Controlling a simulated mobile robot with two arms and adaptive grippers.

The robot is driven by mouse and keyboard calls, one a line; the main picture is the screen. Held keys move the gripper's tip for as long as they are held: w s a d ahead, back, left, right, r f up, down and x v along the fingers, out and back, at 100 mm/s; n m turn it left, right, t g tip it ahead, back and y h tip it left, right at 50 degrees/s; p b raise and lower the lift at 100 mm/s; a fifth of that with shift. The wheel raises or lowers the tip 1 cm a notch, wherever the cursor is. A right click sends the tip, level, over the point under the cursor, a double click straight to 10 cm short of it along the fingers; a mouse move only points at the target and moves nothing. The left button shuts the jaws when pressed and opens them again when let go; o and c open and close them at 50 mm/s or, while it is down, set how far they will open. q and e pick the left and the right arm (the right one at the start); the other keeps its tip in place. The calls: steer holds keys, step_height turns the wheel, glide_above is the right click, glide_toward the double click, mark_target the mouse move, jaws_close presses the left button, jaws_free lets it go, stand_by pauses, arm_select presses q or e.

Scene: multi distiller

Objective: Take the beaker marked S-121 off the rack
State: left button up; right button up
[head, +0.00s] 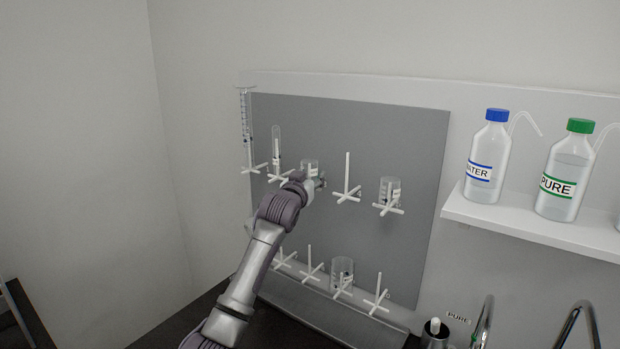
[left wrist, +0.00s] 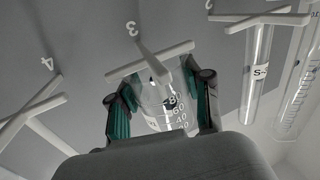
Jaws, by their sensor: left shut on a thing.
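My left gripper (head: 316,181) is at the upper row of the rack (head: 420,140). In the left wrist view its two green-padded fingers (left wrist: 161,105) are shut on a clear beaker (left wrist: 158,98) with volume marks. This beaker (head: 309,165) is at the third peg of the upper row, and the white cross of peg 3 (left wrist: 150,62) is right against it. Its label is mostly hidden, so I cannot read whether it is S-121. Another beaker (head: 389,188) hangs farther right in the upper row, and one (head: 342,270) hangs in the lower row. Their labels are too small to read.
A shelf (head: 530,225) with a WATER bottle (head: 487,160) and a PURE bottle (head: 565,178) stands at right. Taps (head: 484,320) rise below it.

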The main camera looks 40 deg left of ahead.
mark_target(310, 159)
arm_select(q)
step_height(310, 159, up, 9)
steer(key=p, duration=0.7)
steer(key=shift+f, duration=0.2)
step_height(310, 159, up, 2)
steer(key=shift+r+p, duration=0.15)
steer(key=shift+p, duration=0.6)
steer(key=shift+r, duration=1.05)
steer(key=shift+f, duration=0.1)
